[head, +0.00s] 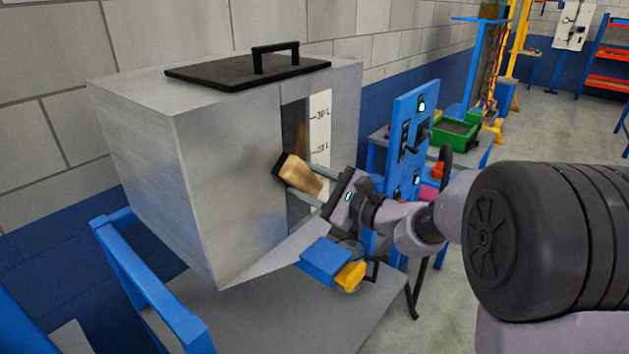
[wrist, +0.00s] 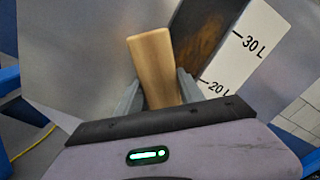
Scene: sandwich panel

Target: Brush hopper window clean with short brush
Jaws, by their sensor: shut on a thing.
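The grey hopper (head: 200,140) stands at the left with a tall narrow window (head: 295,128) in its face. In the wrist view the window (wrist: 205,30) is dark with brownish smears, beside a white scale (wrist: 245,45) marked 30 L and 20 L. My gripper (head: 314,188) is shut on the short brush (head: 303,176), a wooden block with a dark edge toward the hopper. In the wrist view the brush (wrist: 155,70) stands between my fingers, left of the window's lower part. The brush hides part of the window in the head view; I cannot tell whether its bristles touch.
A black lid (head: 235,70) with a handle lies on the hopper. Below its outlet are a blue block (head: 325,260) and a yellow piece (head: 350,276). A blue control panel (head: 405,115) stands right of the hopper, with a green bin (head: 452,135) behind. Open floor lies farther right.

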